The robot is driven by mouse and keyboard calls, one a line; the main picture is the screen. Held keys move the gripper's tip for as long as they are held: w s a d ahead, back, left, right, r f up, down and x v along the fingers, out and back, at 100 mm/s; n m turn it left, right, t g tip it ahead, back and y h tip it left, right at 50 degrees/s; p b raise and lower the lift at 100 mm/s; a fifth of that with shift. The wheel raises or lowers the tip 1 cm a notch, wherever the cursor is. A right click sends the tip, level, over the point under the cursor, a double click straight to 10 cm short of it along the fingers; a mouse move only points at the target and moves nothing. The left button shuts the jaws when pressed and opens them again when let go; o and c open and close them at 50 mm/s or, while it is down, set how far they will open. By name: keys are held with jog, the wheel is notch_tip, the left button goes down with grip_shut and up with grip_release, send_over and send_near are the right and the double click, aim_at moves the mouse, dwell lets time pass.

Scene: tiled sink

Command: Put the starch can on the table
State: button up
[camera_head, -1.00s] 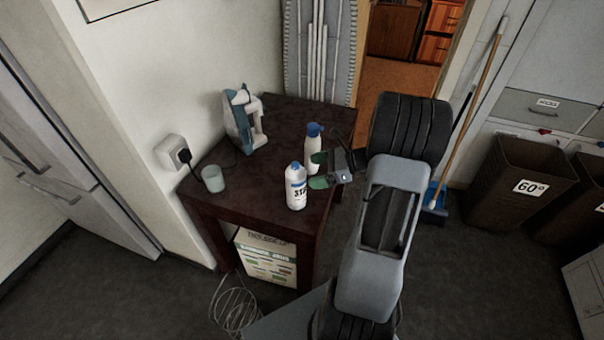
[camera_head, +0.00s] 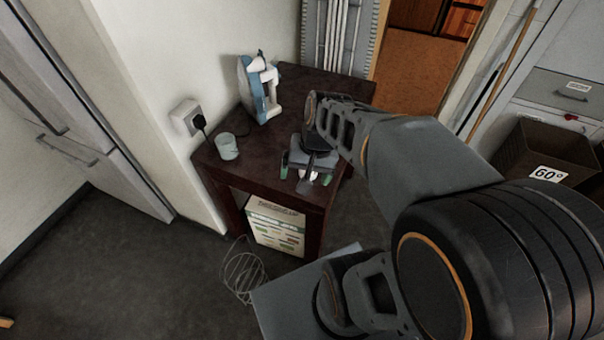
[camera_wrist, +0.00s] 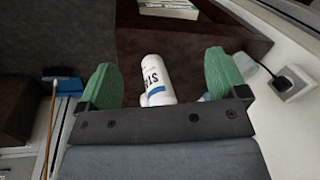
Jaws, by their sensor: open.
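The white starch can (camera_wrist: 157,78), with dark lettering and a blue band, shows between the fingers in the wrist view. In the head view my gripper covers most of it, leaving only small white patches. My gripper (camera_head: 306,173), with green fingertips, is open over the front part of the dark table (camera_head: 225,175). In the wrist view its fingers (camera_wrist: 162,62) are spread on either side of the can, with gaps on both sides. The can's base is hidden, so its contact with the table cannot be seen.
A blue and white iron (camera_head: 260,90) stands at the back of the table, with a pale cup (camera_head: 227,147) at its left edge. A wall socket with a black plug (camera_head: 191,118) is beside the table. A box (camera_head: 275,225) sits underneath.

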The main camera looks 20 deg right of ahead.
jog(key=n, duration=0.1)
jog(key=s+a+r+n+t+h, duration=0.1)
jog(key=n, duration=0.1)
jog(key=n+t+h, duration=0.1)
jog(key=n, duration=0.1)
jog(key=shift+s+a+r, duration=0.2)
jog(key=shift+s+a, duration=0.15)
jog(key=shift+a, duration=0.05)
